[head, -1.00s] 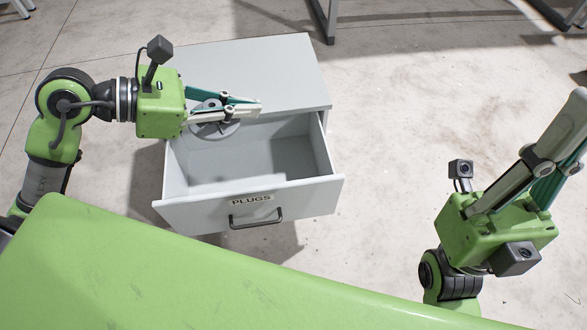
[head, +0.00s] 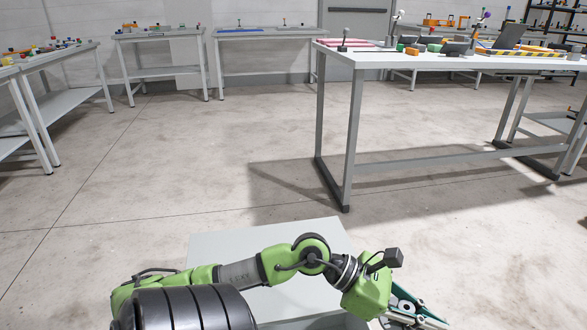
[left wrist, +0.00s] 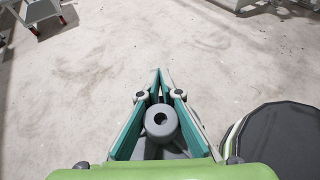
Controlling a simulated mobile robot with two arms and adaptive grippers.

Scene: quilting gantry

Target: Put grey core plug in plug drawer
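The grey core plug (left wrist: 160,122) is round with a dark hole in its end and a wider disc below. It sits between the fingers of my left gripper (left wrist: 159,78), whose tips come together beyond it. In the head view the plug (head: 405,306) shows between the fingers near the bottom right edge. That gripper is shut on it, out to the right of the grey cabinet, over the floor. The cabinet's top (head: 215,246) shows partly behind my left arm. The plug drawer itself is out of view. My right gripper is not in view.
A large white worktable (head: 400,58) with tools and boxes stands ahead right. Further benches (head: 265,34) line the back, and another bench (head: 60,57) stands at the left. The concrete floor between them is clear.

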